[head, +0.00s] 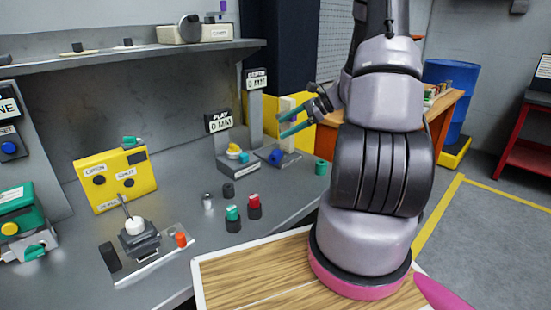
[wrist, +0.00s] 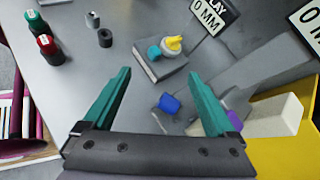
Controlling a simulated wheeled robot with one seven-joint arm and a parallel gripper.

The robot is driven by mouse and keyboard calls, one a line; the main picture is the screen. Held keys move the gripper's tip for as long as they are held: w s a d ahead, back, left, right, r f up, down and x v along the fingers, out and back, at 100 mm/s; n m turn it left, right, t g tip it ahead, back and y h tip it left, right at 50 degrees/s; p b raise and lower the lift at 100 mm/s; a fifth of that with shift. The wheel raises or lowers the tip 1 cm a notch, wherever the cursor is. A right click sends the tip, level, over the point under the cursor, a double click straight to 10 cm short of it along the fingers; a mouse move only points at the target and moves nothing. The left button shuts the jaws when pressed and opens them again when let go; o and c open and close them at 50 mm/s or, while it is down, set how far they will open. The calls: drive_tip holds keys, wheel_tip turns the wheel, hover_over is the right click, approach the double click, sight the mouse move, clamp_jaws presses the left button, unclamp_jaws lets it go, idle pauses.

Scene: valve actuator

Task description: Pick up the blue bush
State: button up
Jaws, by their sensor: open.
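The blue bush (wrist: 169,104) lies on the grey bench and shows between my two teal fingers in the wrist view. In the head view it is the small blue piece (head: 276,156) beside the grey stands. My gripper (head: 288,126) is open above the bench near it. In the wrist view my gripper (wrist: 160,75) has its fingers wide apart with nothing between the tips. I cannot tell the exact height above the bush.
A grey block with a yellow part (wrist: 172,44) and a teal ring stands close by. Gauge signs (head: 218,121) rise behind. Black-based red (head: 254,202) and green (head: 232,213) pieces stand nearer the front. A pale block (wrist: 275,116) is at the right.

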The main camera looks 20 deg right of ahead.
sight(278, 153)
drive_tip(key=d+f+m+t, duration=0.1)
drive_tip(key=d+f+m, duration=0.1)
drive_tip(key=f, duration=0.1)
drive_tip(key=w+d+f+m+t, duration=0.1)
drive_tip(key=d+f+m, duration=0.1)
drive_tip(key=f, duration=0.2)
drive_tip(key=w+d+f+m+t, duration=0.1)
drive_tip(key=d+f+m, duration=0.1)
drive_tip(key=f, duration=0.1)
drive_tip(key=shift+d+f+t, duration=0.25)
drive_tip(key=shift+f+t, duration=0.05)
drive_tip(key=shift+f, duration=0.05)
drive_tip(key=x, duration=0.4)
drive_tip(key=shift+w+a+f, duration=0.1)
drive_tip(key=shift+w+f, duration=0.05)
drive_tip(key=shift+f, duration=0.1)
drive_tip(key=shift+r+x, duration=0.1)
drive_tip(key=shift+x, duration=1.4)
drive_tip(key=shift+r+x, duration=0.15)
drive_tip(key=shift+x, duration=1.35)
drive_tip(key=shift+a, duration=0.15)
clamp_jaws()
